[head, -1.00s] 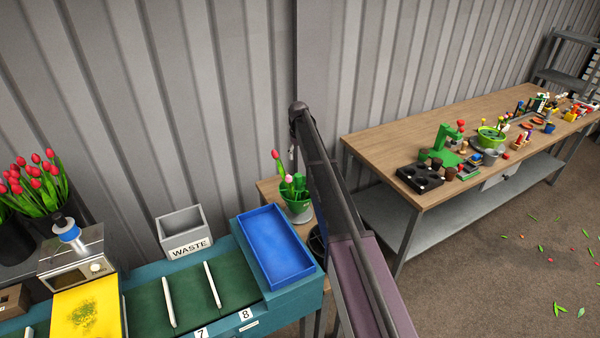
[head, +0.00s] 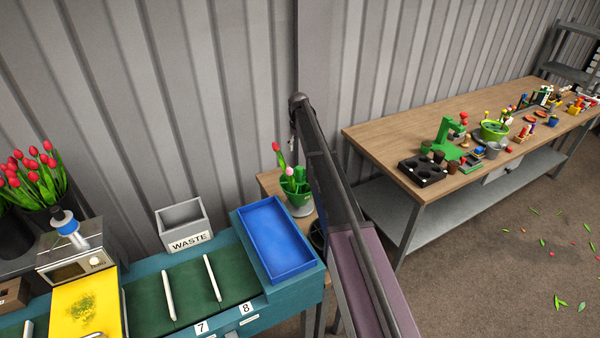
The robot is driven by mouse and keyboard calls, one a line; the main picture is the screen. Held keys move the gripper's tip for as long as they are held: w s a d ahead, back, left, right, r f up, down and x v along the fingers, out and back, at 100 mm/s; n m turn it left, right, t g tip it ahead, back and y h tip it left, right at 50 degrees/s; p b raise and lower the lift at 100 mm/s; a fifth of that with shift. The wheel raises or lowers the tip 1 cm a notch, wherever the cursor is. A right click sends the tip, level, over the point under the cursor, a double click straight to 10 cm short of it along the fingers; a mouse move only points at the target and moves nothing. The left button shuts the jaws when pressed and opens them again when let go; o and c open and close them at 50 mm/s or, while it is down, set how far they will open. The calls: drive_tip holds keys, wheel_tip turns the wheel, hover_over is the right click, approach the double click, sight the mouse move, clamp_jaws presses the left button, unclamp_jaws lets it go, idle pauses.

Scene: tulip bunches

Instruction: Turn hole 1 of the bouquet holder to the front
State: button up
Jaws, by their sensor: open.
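The bouquet holder appears to be the green pot (head: 299,208) on a small wooden table behind the blue tray, left of my arm. Pink tulip buds (head: 275,147) and green stems stand in it and lean to the left. Its holes and any numbers on them are too small to read, so I cannot tell which hole faces front. My arm rises from the bottom and bends at the top beside the pot, partly covering the area to its right. My gripper does not show; it is hidden behind the arm or out of frame.
A blue tray (head: 273,240) and a WASTE box (head: 183,220) sit at the green conveyor (head: 187,292). Red tulips (head: 32,178) stand at the far left. A long wooden workbench (head: 440,130) with many small items is on the right. The floor there holds scattered leaves.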

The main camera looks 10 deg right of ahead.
sight(299, 167)
drive_tip(key=shift+f+b, duration=6.2)
drive_tip(key=shift+f, duration=0.2)
clamp_jaws()
